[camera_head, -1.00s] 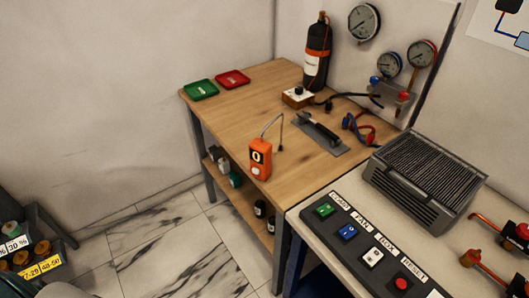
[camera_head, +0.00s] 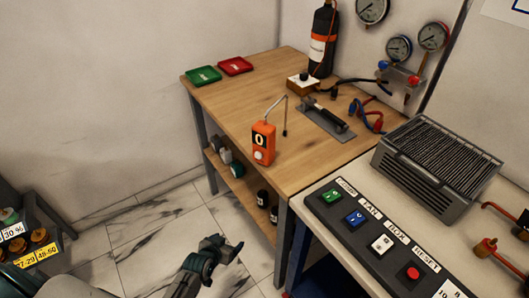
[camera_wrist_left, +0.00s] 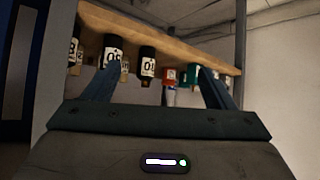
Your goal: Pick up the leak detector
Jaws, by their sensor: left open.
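The leak detector (camera_head: 262,144) is an orange handheld box with a black "0" display, a pale round knob and a thin bent probe. It stands upright near the front edge of the wooden table (camera_head: 230,107). My left gripper (camera_head: 228,247) is low in front of the table, over the floor, below and apart from the detector. It is open and empty. In the left wrist view my left gripper's fingers (camera_wrist_left: 157,85) are spread, with the table's lower shelf and labelled bottles beyond them. The detector is not visible there. My right gripper is not in view.
Green (camera_head: 203,75) and red (camera_head: 235,66) trays lie at the table's back left. A dark cylinder (camera_head: 322,42) and a black tool on a grey plate (camera_head: 325,122) stand behind the detector. A button panel (camera_head: 383,243) and grey vented box (camera_head: 437,165) are at right.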

